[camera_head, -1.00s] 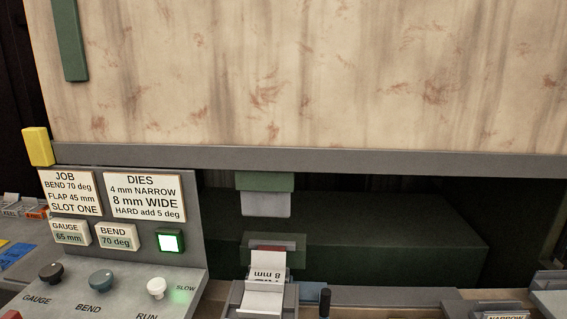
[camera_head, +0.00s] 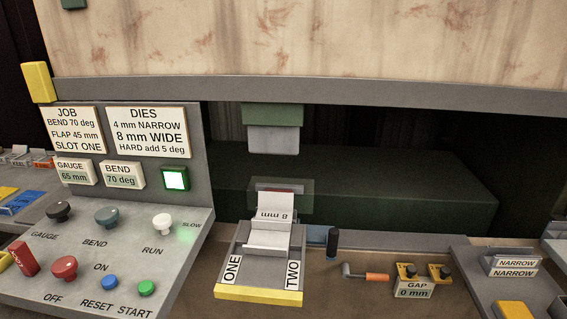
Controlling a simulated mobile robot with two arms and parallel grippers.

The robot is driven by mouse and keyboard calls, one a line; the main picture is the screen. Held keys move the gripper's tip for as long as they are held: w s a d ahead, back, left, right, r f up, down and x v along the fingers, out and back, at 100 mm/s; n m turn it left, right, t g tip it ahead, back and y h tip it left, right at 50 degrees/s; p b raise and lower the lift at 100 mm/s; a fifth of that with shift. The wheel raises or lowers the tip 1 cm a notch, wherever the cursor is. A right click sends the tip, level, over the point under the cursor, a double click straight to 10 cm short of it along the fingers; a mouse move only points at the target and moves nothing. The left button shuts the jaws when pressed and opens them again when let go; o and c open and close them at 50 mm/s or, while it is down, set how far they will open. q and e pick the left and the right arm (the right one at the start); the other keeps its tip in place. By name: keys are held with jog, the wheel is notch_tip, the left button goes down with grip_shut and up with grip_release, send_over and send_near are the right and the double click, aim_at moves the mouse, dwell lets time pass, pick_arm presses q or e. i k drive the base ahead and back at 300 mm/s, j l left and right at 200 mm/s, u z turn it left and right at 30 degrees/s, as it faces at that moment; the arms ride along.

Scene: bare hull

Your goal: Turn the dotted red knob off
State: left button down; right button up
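Neither of my grippers shows in the head view.
Beside the red knob stands a tilted red block (camera_head: 22,258). Black (camera_head: 59,211), grey (camera_head: 107,216) and white (camera_head: 162,222) knobs sit above. Blue (camera_head: 109,283) and green (camera_head: 146,288) buttons are to its right. A yellow-edged die holder (camera_head: 259,294) stands right of the panel.

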aim_at(65, 267)
jog(key=u, duration=1.5)
